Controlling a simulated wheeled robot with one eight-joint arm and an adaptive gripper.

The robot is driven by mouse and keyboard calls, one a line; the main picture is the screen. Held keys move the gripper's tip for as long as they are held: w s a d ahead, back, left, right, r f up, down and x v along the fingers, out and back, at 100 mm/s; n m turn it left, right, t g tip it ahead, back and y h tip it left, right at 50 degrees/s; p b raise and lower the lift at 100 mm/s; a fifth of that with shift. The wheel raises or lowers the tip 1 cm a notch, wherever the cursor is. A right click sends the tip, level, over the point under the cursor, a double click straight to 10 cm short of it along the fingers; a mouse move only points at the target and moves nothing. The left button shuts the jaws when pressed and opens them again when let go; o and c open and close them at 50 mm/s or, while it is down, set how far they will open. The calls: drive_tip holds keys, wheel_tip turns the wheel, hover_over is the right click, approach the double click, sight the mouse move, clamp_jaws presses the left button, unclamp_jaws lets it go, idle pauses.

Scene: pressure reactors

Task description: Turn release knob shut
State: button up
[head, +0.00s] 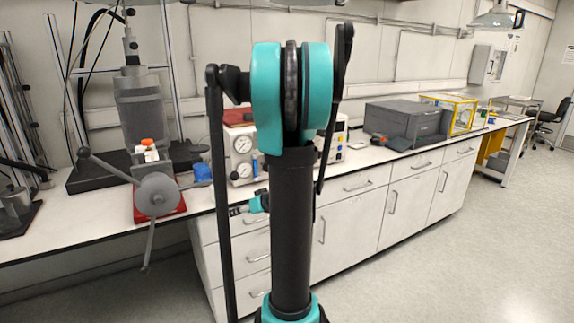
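A white gauge panel (240,143) stands on the bench, partly hidden behind my arm. It carries two round dials, an upper one (243,144) and a lower one (244,170). I cannot make out for certain which part is the release knob. A small teal and grey piece, which looks like the end of my arm with my gripper (236,211), shows low in front of the bench edge, below the panel. It appears apart from the panel. Its fingers are too small and too hidden to tell whether they are open.
A grey reactor vessel (142,105) with a round handwheel part (157,195) and lever stands left on the bench. A blue object (202,173) lies beside it. A grey box (405,122) and a yellow-framed case (450,112) stand right. The floor at right is clear.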

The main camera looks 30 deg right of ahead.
drive_tip(key=w+d+r+t+h, duration=0.1)
drive_tip(key=d+t, duration=0.2)
drive_tip(key=d, duration=0.7)
drive_tip(key=w+d+r+m+t+h, duration=0.1)
drive_tip(key=w+d+r+t+h, duration=0.1)
drive_tip(key=d, duration=0.8)
drive_tip(key=w+d+r+t+h, duration=0.1)
drive_tip(key=d+t, duration=0.2)
drive_tip(key=d, duration=0.7)
drive_tip(key=w, duration=1.7)
drive_tip(key=shift+a, duration=0.25)
drive_tip(key=shift+c, duration=0.2)
drive_tip(key=c, duration=1.1)
drive_tip(key=shift+c, duration=0.2)
